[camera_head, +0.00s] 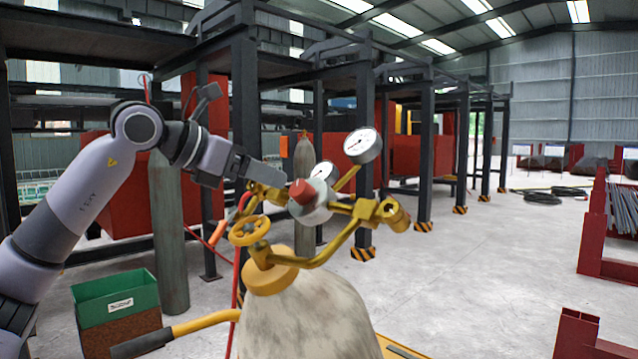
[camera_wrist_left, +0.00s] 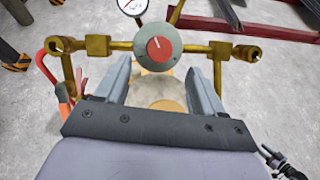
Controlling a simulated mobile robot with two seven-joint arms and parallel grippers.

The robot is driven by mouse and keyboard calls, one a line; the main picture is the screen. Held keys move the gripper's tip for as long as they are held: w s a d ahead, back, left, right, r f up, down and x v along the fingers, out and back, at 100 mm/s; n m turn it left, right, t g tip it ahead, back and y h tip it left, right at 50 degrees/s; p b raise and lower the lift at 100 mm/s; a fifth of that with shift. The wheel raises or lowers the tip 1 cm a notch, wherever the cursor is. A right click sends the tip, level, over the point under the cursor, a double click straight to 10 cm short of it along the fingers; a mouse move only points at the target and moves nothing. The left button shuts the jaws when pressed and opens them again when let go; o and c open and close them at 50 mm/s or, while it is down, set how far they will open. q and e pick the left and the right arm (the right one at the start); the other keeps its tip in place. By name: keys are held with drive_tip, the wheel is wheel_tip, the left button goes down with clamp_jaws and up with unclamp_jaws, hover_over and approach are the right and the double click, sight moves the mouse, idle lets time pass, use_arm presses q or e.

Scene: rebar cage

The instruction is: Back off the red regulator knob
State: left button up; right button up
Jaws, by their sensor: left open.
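The red regulator knob (camera_head: 302,192) sits on the round grey regulator body (camera_head: 318,206), between brass fittings on top of a pale, worn gas cylinder (camera_head: 310,318). My left gripper (camera_head: 268,178) is just left of the knob in the head view. In the left wrist view the knob (camera_wrist_left: 160,48) shows face-on with a white mark, beyond the fingertips. The two fingers of my left gripper (camera_wrist_left: 158,75) are spread apart, with nothing held between them. The knob appears apart from both fingers. My right gripper is not in view.
Two white dial gauges (camera_head: 362,146) stand above the regulator. A yellow handwheel (camera_head: 249,231) and red hose (camera_head: 235,290) are at its left. A green box (camera_head: 115,296) is on the floor at lower left. Open floor (camera_head: 480,260) lies to the right.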

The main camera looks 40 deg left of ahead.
sight(297, 186)
use_arm(q)
drive_tip(key=p+x, duration=0.1)
drive_tip(key=x, duration=0.6)
drive_tip(key=shift+w, duration=0.2)
drive_tip(key=c, duration=1)
